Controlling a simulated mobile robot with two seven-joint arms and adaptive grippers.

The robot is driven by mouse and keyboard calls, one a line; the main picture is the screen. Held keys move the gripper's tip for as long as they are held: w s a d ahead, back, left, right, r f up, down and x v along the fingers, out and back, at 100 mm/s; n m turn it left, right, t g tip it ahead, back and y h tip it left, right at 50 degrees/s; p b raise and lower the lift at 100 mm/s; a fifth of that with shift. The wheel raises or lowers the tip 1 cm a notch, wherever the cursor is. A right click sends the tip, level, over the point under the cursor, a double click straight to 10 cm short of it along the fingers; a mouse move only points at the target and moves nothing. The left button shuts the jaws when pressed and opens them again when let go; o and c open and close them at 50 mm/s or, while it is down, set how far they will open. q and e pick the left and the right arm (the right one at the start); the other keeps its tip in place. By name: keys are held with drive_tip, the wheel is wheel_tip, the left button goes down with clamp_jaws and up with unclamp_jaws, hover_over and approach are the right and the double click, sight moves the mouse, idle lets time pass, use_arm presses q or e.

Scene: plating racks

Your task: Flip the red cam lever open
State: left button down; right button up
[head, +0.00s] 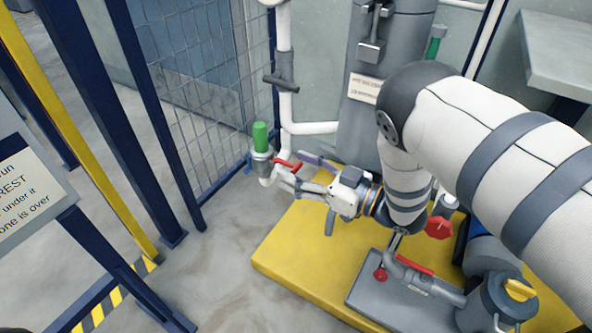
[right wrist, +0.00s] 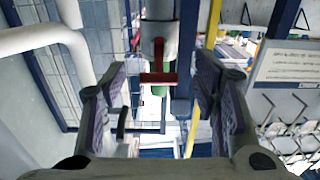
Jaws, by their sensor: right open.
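The red cam lever (head: 284,162) sticks out sideways from a grey coupling (head: 262,159) with a green cap (head: 260,136) on the pipe end. My right gripper (head: 297,171) is at the lever, its fingers spread and nothing gripped. In the right wrist view the red lever (right wrist: 158,77) shows as a T shape between the two open fingers of my right gripper (right wrist: 162,68), apart from both pads. The green cap (right wrist: 159,91) is partly hidden behind the lever. My left gripper is not in view.
A white pipe (head: 284,60) with a grey valve handle (head: 281,82) runs down above the coupling. A wire mesh fence (head: 205,85) stands to the left. A yellow platform (head: 310,255) carries a pump and a second red lever (head: 415,265). A sign (head: 25,190) stands at far left.

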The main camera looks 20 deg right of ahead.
drive_tip(key=shift+w+a, duration=0.2)
drive_tip(key=shift+w, duration=0.1)
drive_tip(key=shift+c, duration=0.2)
